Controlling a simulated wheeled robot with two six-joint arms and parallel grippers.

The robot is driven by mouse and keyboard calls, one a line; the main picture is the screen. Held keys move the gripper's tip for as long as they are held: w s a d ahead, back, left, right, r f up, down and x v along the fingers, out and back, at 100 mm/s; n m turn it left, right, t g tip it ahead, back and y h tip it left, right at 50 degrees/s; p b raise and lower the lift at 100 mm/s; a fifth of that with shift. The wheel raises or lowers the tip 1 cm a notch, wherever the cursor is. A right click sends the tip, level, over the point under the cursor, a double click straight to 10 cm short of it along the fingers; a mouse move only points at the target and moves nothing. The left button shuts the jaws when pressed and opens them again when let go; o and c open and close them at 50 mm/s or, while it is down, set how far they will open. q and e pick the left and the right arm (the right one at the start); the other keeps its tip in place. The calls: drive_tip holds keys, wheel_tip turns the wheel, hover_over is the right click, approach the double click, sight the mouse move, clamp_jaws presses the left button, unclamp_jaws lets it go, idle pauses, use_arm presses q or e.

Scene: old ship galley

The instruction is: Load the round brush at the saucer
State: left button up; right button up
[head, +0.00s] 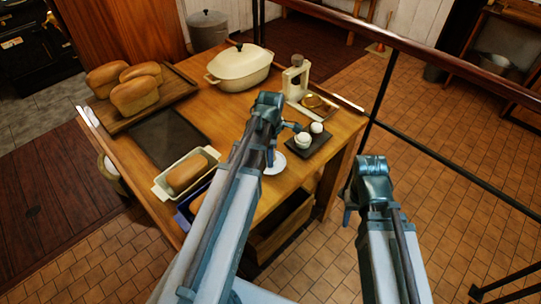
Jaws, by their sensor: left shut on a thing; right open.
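A small white saucer (275,167) lies on the wooden table near its front right edge, partly covered by my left arm. My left gripper (270,158) points down right at the saucer, shut on a thin thing that I take for the round brush. The brush is mostly hidden behind the gripper, so I cannot tell whether its tip touches the saucer. My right gripper (348,208) is open and empty, out past the table's right edge over the tiled floor.
A dark tray (316,146) with small white pots stands right of the saucer. A loaf in a white tin (161,190) is left of my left arm. Several loaves on a board (178,90), a cream casserole (240,68) and a black rail (377,95) are further off.

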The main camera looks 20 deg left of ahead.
use_arm(q)
wheel_tip(320, 180, up, 7)
drive_tip(key=p, duration=0.7)
idle(0.3)
idle(0.5)
